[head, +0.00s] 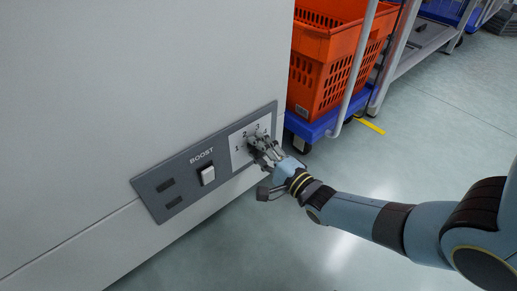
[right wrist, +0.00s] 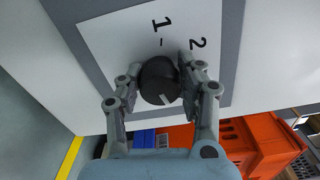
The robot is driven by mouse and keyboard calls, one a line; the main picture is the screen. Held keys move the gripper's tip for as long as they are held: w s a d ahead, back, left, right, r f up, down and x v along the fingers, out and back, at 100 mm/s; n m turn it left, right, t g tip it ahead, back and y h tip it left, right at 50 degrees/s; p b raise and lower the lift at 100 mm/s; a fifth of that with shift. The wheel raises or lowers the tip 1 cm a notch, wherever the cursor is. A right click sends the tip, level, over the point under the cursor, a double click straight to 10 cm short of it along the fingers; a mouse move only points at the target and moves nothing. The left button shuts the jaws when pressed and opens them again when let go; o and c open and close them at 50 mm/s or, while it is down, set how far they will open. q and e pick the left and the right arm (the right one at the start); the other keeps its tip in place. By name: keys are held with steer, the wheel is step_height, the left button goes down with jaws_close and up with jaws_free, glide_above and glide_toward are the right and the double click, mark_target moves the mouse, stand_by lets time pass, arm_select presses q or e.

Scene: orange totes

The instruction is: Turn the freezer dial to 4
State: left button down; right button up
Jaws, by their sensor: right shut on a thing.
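The freezer's dark dial (right wrist: 157,80) sits on a white number plate; the right wrist view shows a 1 and a 2 beside it. A pale mark shows on the dial's lower part in that view, on the side away from the 1. My right gripper (right wrist: 160,77) is shut on the dial, one finger on each side. In the head view my right gripper (head: 261,149) covers most of the dial, and 1, 2 and 3 show on the plate (head: 238,139). The 4 is not clearly readable. My left gripper is not in view.
The grey panel (head: 150,193) on the white freezer front (head: 110,90) also has a white BOOST switch (head: 207,175) and two dark slots. An orange tote (head: 325,75) stands on a blue wheeled base (head: 318,127) beyond the freezer's edge. The floor on the right is clear.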

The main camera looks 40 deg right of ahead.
stand_by(0.3)
steer(key=o, duration=1.2)
steer(key=shift+s, duration=0.1)
steer(key=s, duration=0.8)
steer(key=s+d, duration=0.1)
steer(key=s, duration=0.3)
steer(key=shift+w, duration=0.1)
